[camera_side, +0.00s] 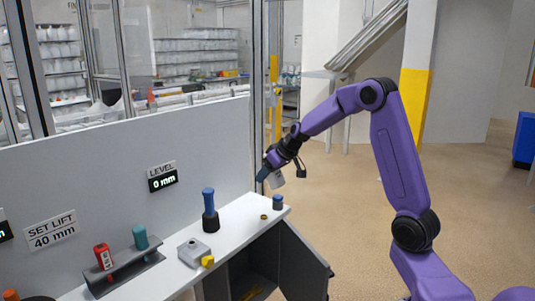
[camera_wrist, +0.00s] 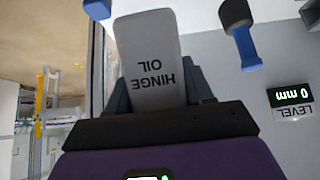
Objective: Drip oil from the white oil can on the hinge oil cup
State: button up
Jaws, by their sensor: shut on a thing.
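My gripper (camera_side: 270,170) is shut on the pale grey-white oil can (camera_side: 277,180), held tilted in the air above the right end of the bench. In the wrist view the can (camera_wrist: 152,62) sits between the fingers of my gripper (camera_wrist: 160,88), and its "HINGE OIL" label reads upside down. Its spout is not clear in either view. Below, a small brass ring-like piece (camera_side: 264,217) lies on the bench top, apart from the can; it may be the oil cup, but I cannot tell. A short dark blue cylinder (camera_side: 278,203) stands beside it.
A blue-handled tool (camera_side: 209,210) stands upright on the white bench (camera_side: 236,222). Left of it are a grey block with a yellow knob (camera_side: 195,254) and a grey rack (camera_side: 125,270) with red and teal containers. A cabinet door (camera_side: 303,265) hangs open below. A wall display reads 0 mm.

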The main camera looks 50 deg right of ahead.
jog(key=shift+g, duration=0.4)
notch_tip(320, 180, down, 10)
jog(key=shift+f, duration=0.1)
jog(key=shift+g, duration=0.4)
jog(key=shift+s+f+g, duration=0.2)
jog(key=shift+s+g, duration=0.1)
jog(key=shift+g, duration=0.35)
jog(key=shift+s+f+g, duration=0.2)
jog(key=shift+s+g, duration=0.1)
jog(key=shift+g, duration=0.35)
jog(key=shift+s+f+g, duration=0.4)
jog(key=shift+s+g, duration=0.05)
jog(key=shift+g, duration=0.9)
jog(key=shift+s+f+g, duration=0.45)
jog(key=shift+s+g, duration=0.05)
jog(key=shift+g, duration=0.8)
jog(key=shift+s+f+g, duration=0.4)
jog(key=shift+s+g, duration=0.05)
jog(key=shift+g, duration=0.9)
jog(key=shift+s+r+g, duration=0.1)
jog(key=shift+r+g, duration=0.5)
jog(key=shift+g, duration=0.7)
